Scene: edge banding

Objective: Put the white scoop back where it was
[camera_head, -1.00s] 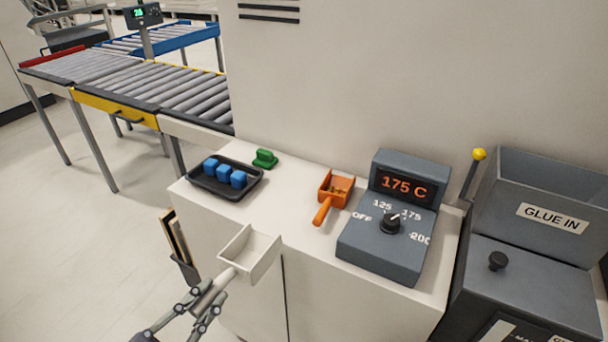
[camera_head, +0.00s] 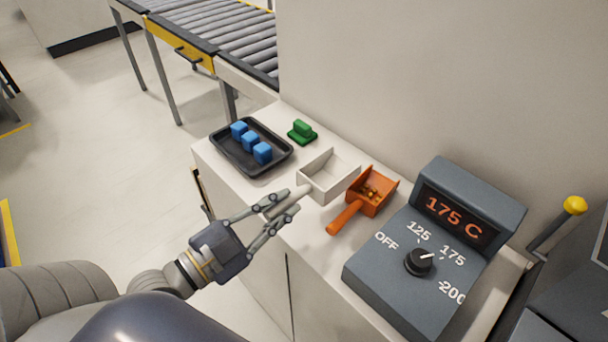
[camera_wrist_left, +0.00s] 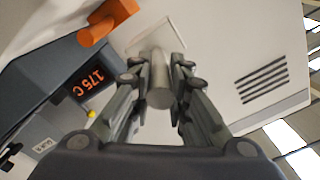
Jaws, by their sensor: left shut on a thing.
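The white scoop (camera_head: 328,177) is a square-edged open scoop with a round handle. It is over the white cabinet top, between the black tray and the orange scoop. My left gripper (camera_head: 279,207) is shut on its handle, and the scoop's bowl points away from me. I cannot tell whether the bowl touches the top. In the left wrist view the scoop's handle (camera_wrist_left: 160,82) sits between the two fingers (camera_wrist_left: 160,95), and part of the bowl is hidden behind them. My right gripper is not in view.
The orange scoop (camera_head: 366,194) with small pieces in it lies close on the right. A black tray (camera_head: 222,152) with blue blocks and a green object (camera_head: 302,132) are on the left. The grey control box (camera_head: 407,277), reading 175 C, stands further right. A wall rises behind.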

